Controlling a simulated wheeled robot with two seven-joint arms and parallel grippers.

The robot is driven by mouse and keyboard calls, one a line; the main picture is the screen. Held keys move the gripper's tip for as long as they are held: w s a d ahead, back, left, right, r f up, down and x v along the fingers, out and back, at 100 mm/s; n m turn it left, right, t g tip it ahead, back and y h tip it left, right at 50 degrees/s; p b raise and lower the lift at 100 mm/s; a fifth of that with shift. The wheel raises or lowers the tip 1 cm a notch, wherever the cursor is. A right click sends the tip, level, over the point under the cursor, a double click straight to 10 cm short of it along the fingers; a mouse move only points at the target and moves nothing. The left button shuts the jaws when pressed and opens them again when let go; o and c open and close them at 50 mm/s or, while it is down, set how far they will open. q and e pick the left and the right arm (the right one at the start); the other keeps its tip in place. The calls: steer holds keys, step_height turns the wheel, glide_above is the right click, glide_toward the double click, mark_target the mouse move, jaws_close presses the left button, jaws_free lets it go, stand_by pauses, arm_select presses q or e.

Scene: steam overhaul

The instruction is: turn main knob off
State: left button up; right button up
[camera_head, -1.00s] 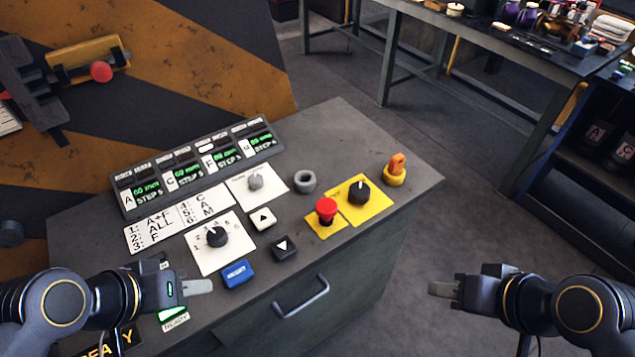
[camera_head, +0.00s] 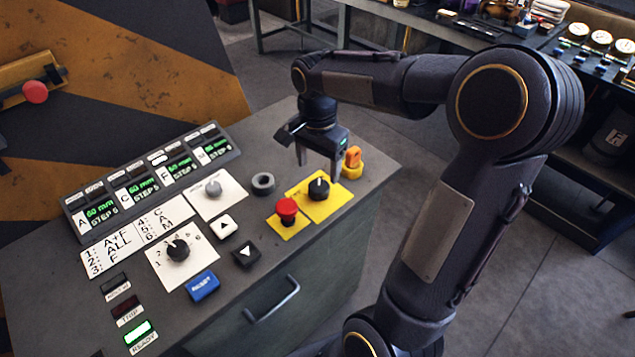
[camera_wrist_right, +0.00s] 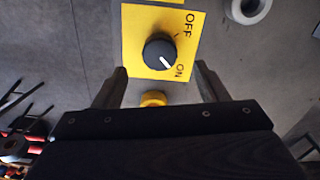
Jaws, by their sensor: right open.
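The main knob (camera_head: 319,188) is a black round knob with a white pointer on a yellow plate (camera_head: 333,205) near the console's right end. In the right wrist view the knob (camera_wrist_right: 160,52) has its pointer towards the ON mark, with OFF printed at the other side of the plate. My right gripper (camera_head: 318,170) points down above and just behind the knob, open and empty. In the right wrist view its two fingers (camera_wrist_right: 160,80) stand apart, with the knob ahead between their lines and not touched. My left gripper is out of view.
A grey ring (camera_head: 263,183) lies behind to the left. Another black knob (camera_head: 178,250) is farther left on a white plate.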

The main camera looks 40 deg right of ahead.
mark_target(318, 186)
step_height(318, 186, down, 6)
steer(key=shift+f, duration=0.1)
steer(key=shift+c, duration=0.3)
steer(key=c, duration=0.9)
